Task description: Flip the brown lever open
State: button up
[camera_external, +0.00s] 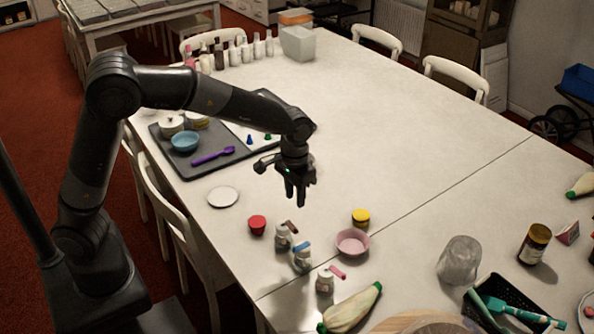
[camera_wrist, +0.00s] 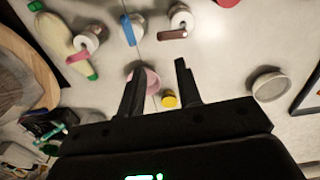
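The brown lever (camera_external: 290,227) sticks out at the top of a small pale jar (camera_external: 282,241), which stands upright on the table. In the wrist view the brown lever (camera_wrist: 173,34) shows near the top, beside the round top of its jar (camera_wrist: 182,18). My gripper (camera_external: 297,203) points down above the table, behind the jar and apart from it. In the wrist view the fingers of my gripper (camera_wrist: 159,68) are spread with nothing held between them. Similar jars have a blue lever (camera_external: 301,247) and a pink lever (camera_external: 337,271).
A red cup (camera_external: 257,225), a pink bowl (camera_external: 352,241) and a yellow-lidded jar (camera_external: 361,217) stand around the lever jars. A squash-like object (camera_external: 351,309) lies in front. A grey tray (camera_external: 200,165) with dishes is at left. The back right of the table is bare.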

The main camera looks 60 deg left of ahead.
aim_at(292, 225)
notch_tip(292, 225, down, 11)
jog(key=shift+r, duration=0.1)
dwell(0.3)
grip_shut()
dwell(0.4)
